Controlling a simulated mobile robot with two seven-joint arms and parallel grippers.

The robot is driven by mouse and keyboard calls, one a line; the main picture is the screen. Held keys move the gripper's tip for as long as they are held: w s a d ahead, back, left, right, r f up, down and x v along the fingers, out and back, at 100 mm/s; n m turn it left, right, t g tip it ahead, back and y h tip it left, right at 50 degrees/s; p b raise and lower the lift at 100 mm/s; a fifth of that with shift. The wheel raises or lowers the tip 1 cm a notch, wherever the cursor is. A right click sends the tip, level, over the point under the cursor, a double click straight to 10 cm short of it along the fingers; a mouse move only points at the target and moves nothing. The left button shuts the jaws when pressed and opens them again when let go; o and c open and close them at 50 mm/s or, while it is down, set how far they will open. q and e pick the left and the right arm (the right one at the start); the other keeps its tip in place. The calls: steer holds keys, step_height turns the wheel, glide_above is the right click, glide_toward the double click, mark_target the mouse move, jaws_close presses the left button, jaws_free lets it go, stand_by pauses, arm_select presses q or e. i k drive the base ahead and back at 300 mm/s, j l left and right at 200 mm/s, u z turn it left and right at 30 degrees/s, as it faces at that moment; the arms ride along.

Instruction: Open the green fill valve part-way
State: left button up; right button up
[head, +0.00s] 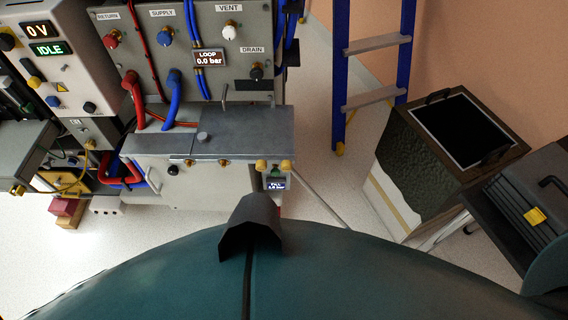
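A small fill display (275,184) with a faint "FILL" reading is at the front right corner of the grey bench, just above my teal body. A small greenish part (275,168) shows right above the display, between two rounded yellow pieces (261,165) (288,165). It may be the green fill valve, but it is too small to tell its handle or how far it is turned. Neither of my grippers shows in the head view.
The loop panel (195,20) behind the bench (240,140) reads 0.0 bar and has red, blue, white and black knobs. A blue ladder (376,45), a dark-topped crate (460,125) and a black case (525,205) stand right. Floor is clear between bench and crate.

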mark_target(275, 172)
steer(key=k+l+u, duration=0.1)
steer(key=l, duration=0.3)
steer(key=k+j+z, duration=0.25)
steer(key=j, duration=0.35)
steer(key=k+j+z, duration=0.25)
steer(key=k+j, duration=0.25)
